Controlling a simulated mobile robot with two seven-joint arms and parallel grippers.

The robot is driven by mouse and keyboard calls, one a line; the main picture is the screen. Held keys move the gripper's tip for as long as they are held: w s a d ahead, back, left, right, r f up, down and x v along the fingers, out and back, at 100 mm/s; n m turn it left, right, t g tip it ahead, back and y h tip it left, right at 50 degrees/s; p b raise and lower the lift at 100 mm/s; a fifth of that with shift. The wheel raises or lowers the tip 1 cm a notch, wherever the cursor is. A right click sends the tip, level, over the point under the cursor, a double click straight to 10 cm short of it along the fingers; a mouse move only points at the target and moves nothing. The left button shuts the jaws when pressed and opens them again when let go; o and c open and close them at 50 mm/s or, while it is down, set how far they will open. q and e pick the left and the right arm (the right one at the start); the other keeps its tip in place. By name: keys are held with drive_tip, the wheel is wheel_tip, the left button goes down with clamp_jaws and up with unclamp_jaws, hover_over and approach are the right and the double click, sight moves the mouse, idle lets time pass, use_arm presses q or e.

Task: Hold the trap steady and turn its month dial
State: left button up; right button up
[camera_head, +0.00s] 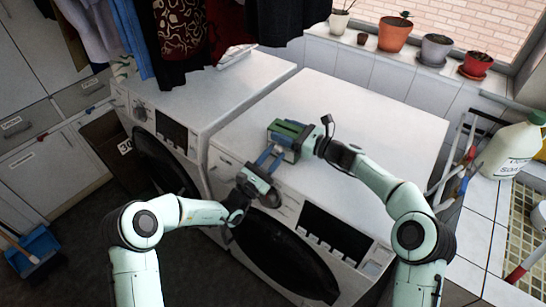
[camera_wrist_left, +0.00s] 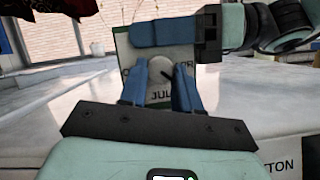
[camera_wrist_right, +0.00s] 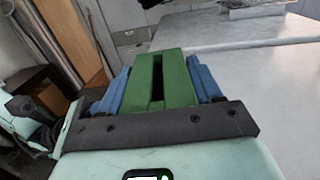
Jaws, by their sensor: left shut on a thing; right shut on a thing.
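The trap is a green box (camera_head: 288,128) over the top of the right-hand washing machine. The round grey month dial (camera_wrist_left: 160,70) sits mid-face with a dark pointer line. My left gripper (camera_head: 269,156) is shut on the dial, one blue finger on each side in the left wrist view (camera_wrist_left: 161,80). My right gripper (camera_wrist_right: 162,82) is shut on the trap's green body, a finger along each side. Whether the trap touches the machine top is unclear.
The right-hand washing machine (camera_head: 375,120) has a wide bare top. A second machine (camera_head: 235,88) stands to its left, with clothes hanging above. Several potted plants (camera_head: 395,35) line the sill. A white bottle (camera_head: 508,150) stands at the right by the tiled sink.

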use_arm(q)
drive_tip(key=shift+a+r+m+g+h, duration=0.1)
drive_tip(key=shift+m+g+h, duration=0.4)
drive_tip(key=shift+m, duration=1.1)
drive_tip(key=shift+m+g+h, duration=0.2)
drive_tip(key=shift+m+g, duration=0.6)
drive_tip(key=shift+m, duration=0.8)
drive_tip(key=o, duration=1.1)
drive_tip(key=shift+c, duration=0.2)
drive_tip(key=v, duration=1.2)
drive_tip(key=shift+w, duration=0.1)
